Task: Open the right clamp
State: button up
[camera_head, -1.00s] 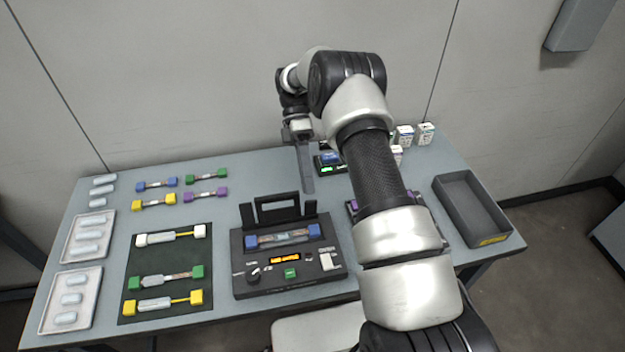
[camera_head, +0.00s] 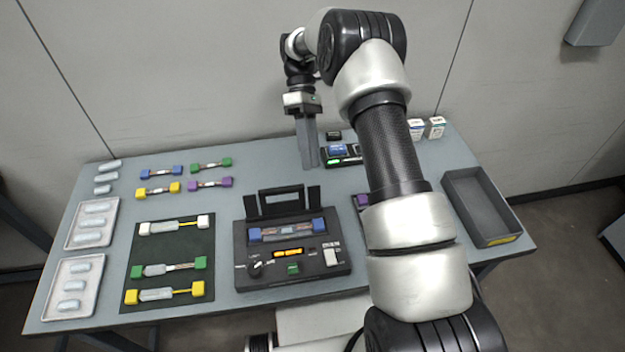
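The fusion splicer (camera_head: 292,277) is a dark box at the table's front middle. Its black lid frame (camera_head: 281,197) stands up at the back. A small black flap, seemingly the right clamp (camera_head: 314,197), stands upright at the right of the lid; a matching left flap (camera_head: 251,206) also stands upright. A piece with blue ends (camera_head: 287,232) lies across the splicer top. My gripper (camera_head: 309,166) hangs with its fingers down, behind and above the splicer, apart from the clamp. The fingers overlap in this view, so their gap cannot be judged.
A dark mat (camera_head: 170,245) with several coloured-end pieces lies left of the splicer, beside white trays (camera_head: 60,310). A small device (camera_head: 338,151) stands behind near my gripper. A grey bin (camera_head: 480,205) is at right. My arm hides part of the table right of the splicer.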

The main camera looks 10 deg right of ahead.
notch_tip(320, 180, up, 4)
jog(key=w+m+t+b, duration=0.2)
jog(key=m+b, duration=0.1)
jog(key=m, duration=1)
jog(key=m+t+b, duration=0.3)
jog(key=m, duration=1.5)
send_near(314, 196)
jog(key=shift+n, duration=0.3)
jog(key=b+x, duration=0.1)
jog(key=x, duration=0.1)
jog(key=b+x, duration=0.1)
jog(key=x, duration=0.1)
jog(key=w+b+x, duration=0.1)
jog(key=x, duration=0.2)
jog(key=shift+w+f+b, duration=0.1)
jog(key=shift+f+b, duration=0.15)
jog(key=shift+b, duration=0.05)
grip_shut()
